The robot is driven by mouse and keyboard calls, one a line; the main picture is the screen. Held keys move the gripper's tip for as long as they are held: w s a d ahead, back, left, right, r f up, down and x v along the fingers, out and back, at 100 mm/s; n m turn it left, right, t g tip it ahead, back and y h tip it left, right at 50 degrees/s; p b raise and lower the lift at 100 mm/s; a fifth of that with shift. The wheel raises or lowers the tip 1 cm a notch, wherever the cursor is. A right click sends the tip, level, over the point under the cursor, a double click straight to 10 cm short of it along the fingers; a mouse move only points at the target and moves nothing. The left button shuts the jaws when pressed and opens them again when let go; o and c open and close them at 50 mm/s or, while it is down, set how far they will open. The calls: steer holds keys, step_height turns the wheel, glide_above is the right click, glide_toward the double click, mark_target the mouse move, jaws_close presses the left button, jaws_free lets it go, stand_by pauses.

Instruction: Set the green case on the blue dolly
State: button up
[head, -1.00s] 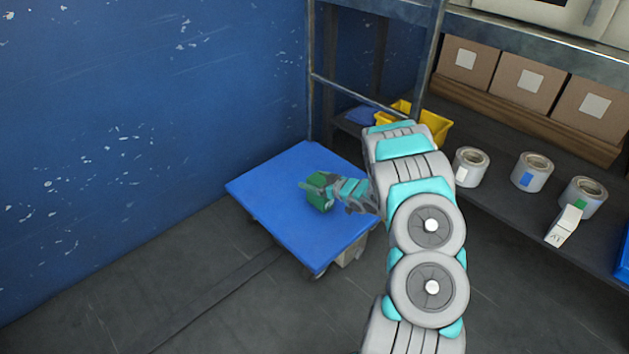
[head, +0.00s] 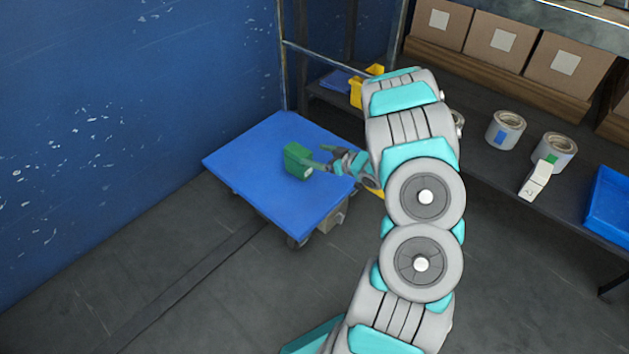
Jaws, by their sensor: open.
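The green case (head: 297,160), a small box, rests on the flat top of the blue dolly (head: 262,180), towards its far right part. My gripper (head: 320,158) is open just right of the case, with its fingers pointing left at it. One finger looks close to the case's right side, and I cannot tell whether it touches. My arm comes in from the right over the dolly's right edge and hides part of it.
A blue wall (head: 90,120) stands left of the dolly. The floor (head: 190,270) in front is clear.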

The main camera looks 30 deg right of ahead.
steer(key=s+d+r+m+g+h, duration=0.1)
steer(key=d+r+g+h, duration=0.1)
steer(key=d+r+h, duration=0.3)
steer(key=s+d+r+m+g+h, duration=0.1)
steer(key=s+d+r+g+h, duration=0.1)
steer(key=r+h, duration=0.35)
steer(key=s+a+r+m+g, duration=0.2)
steer(key=s+r, duration=0.2)
steer(key=r, duration=0.1)
steer(key=s+a+r+g+y, duration=0.2)
steer(key=s+a+g, duration=0.2)
steer(key=s+a, duration=1)
steer(key=s+a+r+g+y, duration=0.3)
steer(key=s+a+g, duration=0.2)
steer(key=s+a, duration=0.9)
steer(key=s, duration=0.7)
steer(key=shift+r+y, duration=0.2)
steer(key=shift+y, duration=0.15)
steer(key=shift+r, duration=0.1)
step_height(320, 180, up, 3)
steer(key=p, duration=0.3)
